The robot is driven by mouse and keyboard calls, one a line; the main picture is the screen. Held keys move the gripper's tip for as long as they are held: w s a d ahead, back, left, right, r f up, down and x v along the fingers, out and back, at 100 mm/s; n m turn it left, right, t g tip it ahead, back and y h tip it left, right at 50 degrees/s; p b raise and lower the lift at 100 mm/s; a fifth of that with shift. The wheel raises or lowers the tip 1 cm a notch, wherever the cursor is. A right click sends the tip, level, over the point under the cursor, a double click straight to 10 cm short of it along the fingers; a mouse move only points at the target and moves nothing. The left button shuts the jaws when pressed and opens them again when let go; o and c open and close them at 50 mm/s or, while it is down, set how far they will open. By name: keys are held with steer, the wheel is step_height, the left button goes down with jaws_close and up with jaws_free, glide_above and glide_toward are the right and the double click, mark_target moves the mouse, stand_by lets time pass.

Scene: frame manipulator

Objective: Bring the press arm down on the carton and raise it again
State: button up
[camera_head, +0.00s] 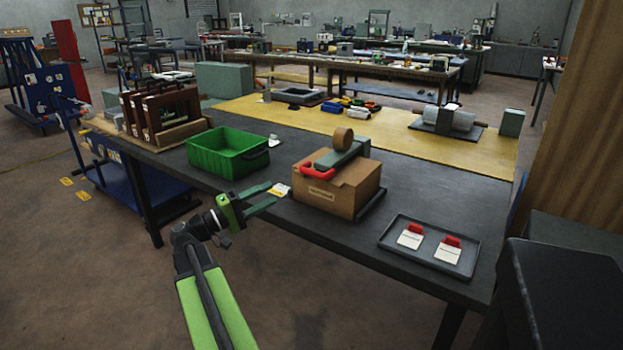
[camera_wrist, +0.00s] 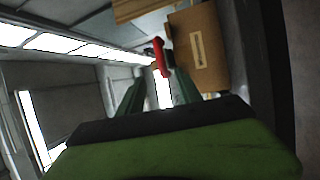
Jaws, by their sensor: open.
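The brown carton (camera_head: 322,198) with a pale label sits on the dark table. A grey-green press arm (camera_head: 338,157) with a red handle (camera_head: 318,172) lies low across its top; I cannot tell if it touches the carton. A brown tape-like roll (camera_head: 343,139) stands on or behind the arm. My gripper (camera_head: 273,194) is open and empty, just left of the carton and the handle. In the wrist view, the red handle (camera_wrist: 159,54) shows ahead, beyond and between the fingers (camera_wrist: 158,92). The carton (camera_wrist: 199,50) is right of it there.
A green bin (camera_head: 228,152) stands left of the carton. A dark tray (camera_head: 432,248) with two red-clipped white cards lies to the right. A small yellow-and-white card (camera_head: 279,190) lies by my gripper. Dark table shows free between carton and bin.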

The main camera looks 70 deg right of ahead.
mark_target(309, 175)
steer(key=p+x, duration=0.2)
steer(key=x, duration=1.4)
steer(key=shift+f+p, duration=0.2)
steer(key=shift+p, duration=0.1)
steer(key=shift+a, duration=0.1)
steer(key=shift+c, duration=0.3)
jaws_close()
